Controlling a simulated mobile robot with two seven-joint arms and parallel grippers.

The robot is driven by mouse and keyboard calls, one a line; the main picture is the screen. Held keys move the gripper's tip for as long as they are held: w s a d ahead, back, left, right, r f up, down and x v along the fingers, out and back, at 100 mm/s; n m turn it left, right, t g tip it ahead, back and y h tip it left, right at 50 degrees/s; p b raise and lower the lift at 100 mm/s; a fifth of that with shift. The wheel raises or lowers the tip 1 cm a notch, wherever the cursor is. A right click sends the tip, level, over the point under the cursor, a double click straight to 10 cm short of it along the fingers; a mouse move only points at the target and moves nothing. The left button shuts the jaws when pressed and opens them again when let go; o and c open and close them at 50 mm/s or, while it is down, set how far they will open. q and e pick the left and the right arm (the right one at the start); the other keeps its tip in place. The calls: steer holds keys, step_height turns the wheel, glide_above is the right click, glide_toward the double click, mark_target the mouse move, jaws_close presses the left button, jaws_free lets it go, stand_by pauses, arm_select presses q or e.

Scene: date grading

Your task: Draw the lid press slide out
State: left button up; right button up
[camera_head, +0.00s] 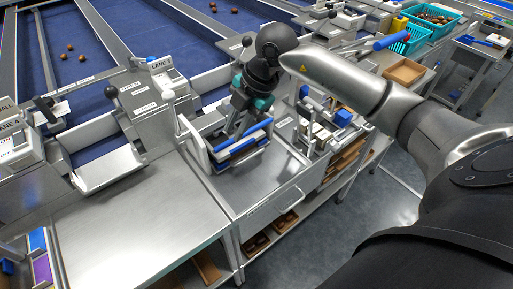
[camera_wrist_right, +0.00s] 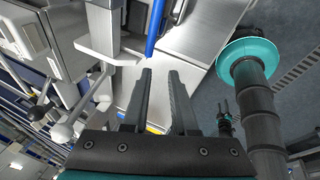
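A metal press-like station with a pale upright frame (camera_head: 196,148) stands on the steel bench. A blue-edged part with brown and yellow strips (camera_head: 242,146) lies at its base; I cannot tell for sure which piece is the slide. My right gripper (camera_head: 230,132) points down over this part from behind. In the right wrist view its two dark fingers (camera_wrist_right: 160,74) are apart, with only bright metal showing between them. A blue bar (camera_wrist_right: 155,25) lies beyond the fingertips there, apart from them. The gripper hides some of the station.
Lane chutes with black-knobbed levers (camera_head: 111,91) stand to the left. A rack with blue blocks (camera_head: 343,118) is close on the right. The steel bench top (camera_head: 150,225) in front is clear. Teal baskets (camera_head: 403,42) and a brown tray (camera_head: 405,71) are farther back right.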

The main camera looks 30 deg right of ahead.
steer(key=d+m+h, duration=0.2)
steer(key=d+h, duration=0.1)
steer(key=d, duration=0.4)
steer(key=b, duration=0.1)
glide_toward(256, 153)
steer(key=shift+g, duration=0.3)
steer(key=f, duration=0.2)
steer(key=w+f, duration=0.1)
steer(key=f, duration=0.2)
steer(key=w+f, duration=0.1)
steer(key=f, duration=0.1)
steer(key=shift+a+f, duration=0.2)
steer(key=shift+f, duration=0.05)
jaws_close()
steer(key=shift+r, duration=0.1)
